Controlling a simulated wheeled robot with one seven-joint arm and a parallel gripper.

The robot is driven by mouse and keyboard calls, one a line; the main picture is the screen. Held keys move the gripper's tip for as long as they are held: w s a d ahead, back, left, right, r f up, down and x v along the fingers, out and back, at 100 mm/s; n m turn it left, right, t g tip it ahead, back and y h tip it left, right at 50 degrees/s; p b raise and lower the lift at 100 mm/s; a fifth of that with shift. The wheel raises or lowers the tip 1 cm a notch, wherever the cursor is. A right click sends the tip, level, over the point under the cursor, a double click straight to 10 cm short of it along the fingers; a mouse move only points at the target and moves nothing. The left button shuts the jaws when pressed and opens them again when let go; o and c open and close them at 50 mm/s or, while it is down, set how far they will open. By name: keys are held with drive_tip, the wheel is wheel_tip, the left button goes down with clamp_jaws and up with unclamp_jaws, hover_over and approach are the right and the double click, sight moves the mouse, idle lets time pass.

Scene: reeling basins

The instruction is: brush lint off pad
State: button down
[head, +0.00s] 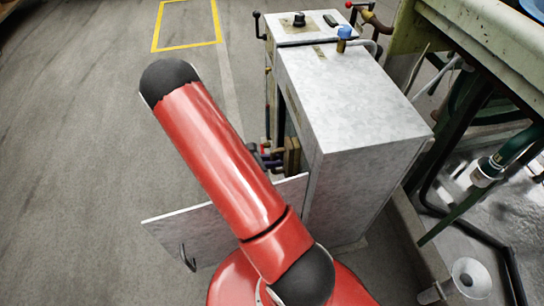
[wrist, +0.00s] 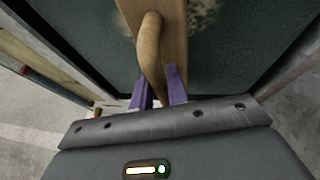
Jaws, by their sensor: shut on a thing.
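In the wrist view, my gripper (wrist: 160,88) has purple fingers shut on the handle of a wooden brush (wrist: 149,45). The brush's flat wooden block runs up to the top edge of the picture, and its bristles are hidden. Behind it is a dark green pad (wrist: 235,65) with a pale edge. A patch of tan, fuzzy lint (wrist: 203,14) shows on the pad just right of the brush at the top. I cannot tell whether the brush touches the pad. The gripper, brush and pad are not visible in the head view.
In the head view, a grey metal cabinet (head: 350,95) with an open door (head: 195,235) stands beside my red arm. A blue-topped fitting (head: 344,35) is on it. A green bench (head: 485,45) with pipes is at the right. The floor at the left is clear, with a yellow outline (head: 187,48).

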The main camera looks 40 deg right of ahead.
drive_tip(key=shift+s+a+r+p, duration=0.4)
drive_tip(key=shift+s+r, duration=0.2)
drive_tip(key=shift+s, duration=0.15)
drive_tip(key=shift+s+a+r+p, duration=0.35)
drive_tip(key=shift+s+r, duration=0.25)
drive_tip(key=shift+s, duration=0.1)
drive_tip(key=shift+w+d, duration=0.4)
drive_tip(key=shift+w, duration=0.3)
drive_tip(key=shift+w+d, duration=0.4)
drive_tip(key=shift+w, duration=0.3)
drive_tip(key=shift+w+d, duration=0.4)
drive_tip(key=shift+w, duration=0.3)
drive_tip(key=shift+w+d+r+p, duration=0.7)
drive_tip(key=shift+w+d+r, duration=0.4)
drive_tip(key=shift+w, duration=1.1)
drive_tip(key=shift+s+a+r, duration=0.1)
drive_tip(key=shift+s+a, duration=0.65)
drive_tip(key=shift+s, duration=0.7)
drive_tip(key=shift+s+a+f, duration=0.1)
drive_tip(key=shift+s+a, duration=0.7)
drive_tip(key=shift+s, duration=0.7)
drive_tip(key=shift+s+a+r, duration=0.1)
drive_tip(key=shift+s+a, duration=0.65)
drive_tip(key=shift+s, duration=0.7)
drive_tip(key=shift+s+a, duration=0.3)
drive_tip(key=shift+s, duration=0.4)
drive_tip(key=shift+s+a, duration=0.25)
drive_tip(key=shift+s, duration=0.45)
